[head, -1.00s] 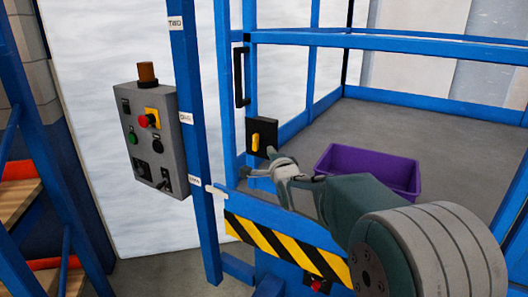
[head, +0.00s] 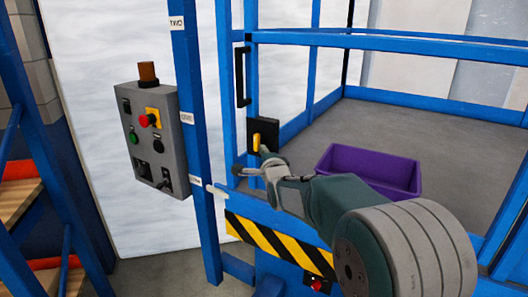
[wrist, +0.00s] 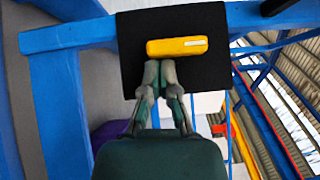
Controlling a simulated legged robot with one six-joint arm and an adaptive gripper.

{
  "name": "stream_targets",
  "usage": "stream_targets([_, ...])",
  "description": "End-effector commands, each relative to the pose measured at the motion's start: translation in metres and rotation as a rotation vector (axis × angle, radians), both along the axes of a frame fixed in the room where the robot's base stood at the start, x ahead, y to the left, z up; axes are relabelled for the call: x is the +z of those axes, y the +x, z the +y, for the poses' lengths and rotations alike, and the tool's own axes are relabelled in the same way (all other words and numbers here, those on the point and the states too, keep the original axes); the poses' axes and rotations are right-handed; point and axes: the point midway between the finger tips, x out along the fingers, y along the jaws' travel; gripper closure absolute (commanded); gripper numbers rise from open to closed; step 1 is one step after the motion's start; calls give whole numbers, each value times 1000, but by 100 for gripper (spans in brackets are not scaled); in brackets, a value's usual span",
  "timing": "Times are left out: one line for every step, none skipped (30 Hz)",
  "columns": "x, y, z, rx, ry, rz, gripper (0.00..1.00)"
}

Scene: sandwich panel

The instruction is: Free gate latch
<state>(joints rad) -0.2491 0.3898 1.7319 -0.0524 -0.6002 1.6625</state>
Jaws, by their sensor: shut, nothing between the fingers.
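The gate latch is a yellow handle (head: 257,142) on a black plate (head: 265,128), fixed to the blue gate frame (head: 229,100). In the wrist view the handle (wrist: 180,46) lies across the black plate (wrist: 130,65). My gripper (head: 266,162) is just below the handle in the head view. In the wrist view my gripper's fingers (wrist: 160,68) are together and empty, with their tips right beside the handle's edge. I cannot tell whether they touch it. The gripper hides the lower part of the plate.
A grey control box (head: 153,140) with buttons hangs on the blue post (head: 196,110) to the left. A black grab handle (head: 240,76) is above the latch. A purple bin (head: 375,175) sits on the platform floor behind. A black-and-yellow striped panel (head: 275,245) lies below my arm.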

Motion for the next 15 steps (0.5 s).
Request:
stream_targets([-1,0,0,0,6,-2,100])
stream_targets([-1,0,0,0,11,-4,100])
stream_targets([-1,0,0,0,15,-6,100])
stream_targets([-2,0,0,0,20,-9,100])
stream_targets([-2,0,0,0,24,-12,100])
stream_targets([-2,0,0,0,30,-15,100])
stream_targets([-2,0,0,0,34,-17,100])
stream_targets([-3,0,1,0,39,-19,100])
stream_targets([-3,0,1,0,45,-23,100])
stream_targets([-3,1,1,0,51,-26,100])
stream_targets([-3,1,1,0,56,-30,100])
stream_targets([-4,1,1,0,64,-33,100])
stream_targets([-4,1,1,1,69,-35,100])
stream_targets([-4,1,1,1,75,-39,100])
stream_targets([-4,1,1,1,82,-44,100])
